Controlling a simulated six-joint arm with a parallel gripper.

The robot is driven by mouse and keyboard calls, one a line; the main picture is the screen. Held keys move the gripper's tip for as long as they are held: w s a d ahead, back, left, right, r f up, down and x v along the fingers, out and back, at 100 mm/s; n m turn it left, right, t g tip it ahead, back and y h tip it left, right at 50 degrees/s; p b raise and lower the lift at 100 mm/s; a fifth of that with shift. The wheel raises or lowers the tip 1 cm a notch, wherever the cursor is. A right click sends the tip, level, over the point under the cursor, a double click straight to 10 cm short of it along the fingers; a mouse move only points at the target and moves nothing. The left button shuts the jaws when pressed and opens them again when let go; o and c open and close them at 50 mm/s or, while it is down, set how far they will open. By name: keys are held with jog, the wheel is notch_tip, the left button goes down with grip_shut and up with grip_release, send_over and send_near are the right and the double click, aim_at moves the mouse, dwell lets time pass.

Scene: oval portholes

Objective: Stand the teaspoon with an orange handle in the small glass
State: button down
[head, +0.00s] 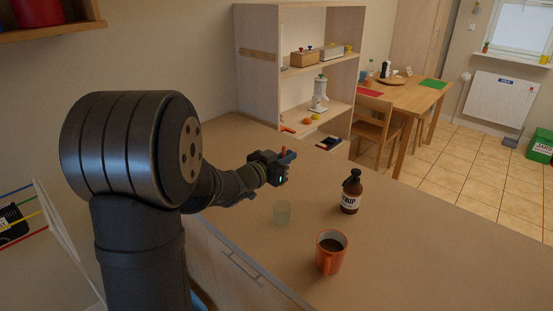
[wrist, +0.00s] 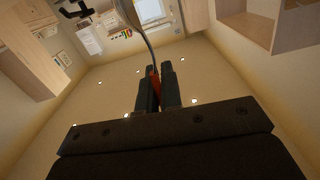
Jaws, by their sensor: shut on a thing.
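My gripper (head: 285,160) is shut on the orange handle of the teaspoon (head: 284,151), above the counter and beyond the small glass. In the wrist view the orange handle (wrist: 155,82) sits between the two fingers, and the spoon's thin metal part runs up out of the top of the picture. The bowl of the spoon cannot be made out in the head view.
A brown syrup bottle (head: 350,192) with a black pump stands right of the glass. An orange mug (head: 331,253) with dark liquid stands nearer the front. The counter (head: 430,245) is clear to the right. A wooden shelf unit (head: 266,95) rises behind.

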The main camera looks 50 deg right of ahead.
notch_tip(320, 180, down, 11)
dwell(1.2)
jog(key=c, duration=1.5)
grip_release()
jog(key=shift+a, duration=0.15)
jog(key=a, duration=1.7)
jog(key=shift+a+r, duration=0.1)
jog(key=shift+r, duration=0.15)
jog(key=d, duration=1.3)
jog(key=shift+d+f, duration=0.25)
jog(key=shift+d, duration=0.05)
